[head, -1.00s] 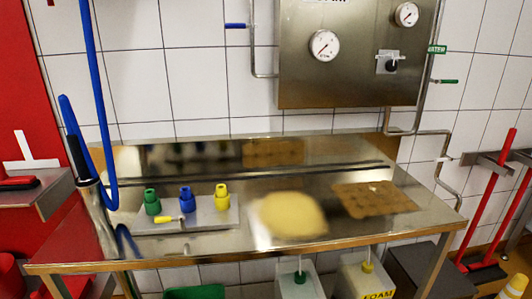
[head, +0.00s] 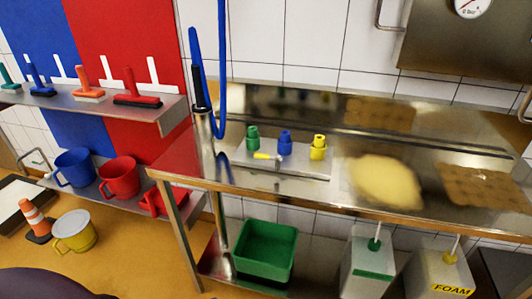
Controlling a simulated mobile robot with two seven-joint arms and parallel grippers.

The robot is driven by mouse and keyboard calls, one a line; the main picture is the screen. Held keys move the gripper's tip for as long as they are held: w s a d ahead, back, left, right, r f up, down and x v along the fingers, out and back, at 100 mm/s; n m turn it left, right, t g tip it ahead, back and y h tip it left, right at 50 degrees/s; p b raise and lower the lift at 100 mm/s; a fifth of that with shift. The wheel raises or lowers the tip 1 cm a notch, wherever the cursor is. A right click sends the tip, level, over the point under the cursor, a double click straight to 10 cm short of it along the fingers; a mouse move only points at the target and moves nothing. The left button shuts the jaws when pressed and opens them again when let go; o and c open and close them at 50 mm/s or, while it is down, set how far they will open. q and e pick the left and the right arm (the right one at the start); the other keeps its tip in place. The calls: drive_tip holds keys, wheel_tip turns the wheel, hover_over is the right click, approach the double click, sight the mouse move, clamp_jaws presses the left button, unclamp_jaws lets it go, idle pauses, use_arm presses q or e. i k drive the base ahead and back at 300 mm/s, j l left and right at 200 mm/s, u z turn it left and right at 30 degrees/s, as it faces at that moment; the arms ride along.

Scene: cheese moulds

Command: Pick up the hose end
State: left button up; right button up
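A blue hose (head: 222,75) hangs in a loop against the wall at the left end of the steel table. Its end has a black grip (head: 199,88) and sits upright at the top of a metal holder (head: 203,135) at the table's left edge. I cannot tell how the end is fixed in the holder. Neither of my grippers shows in the head view.
The steel table (head: 178,163) carries a grey plate (head: 305,168) with green, blue and yellow nozzles, and a pale yellow mass. A green crate (head: 265,245) sits below. Shelves (head: 145,112) with brushes and buckets stand left.

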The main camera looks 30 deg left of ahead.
sight(201, 105)
drive_tip(key=u, duration=1.4)
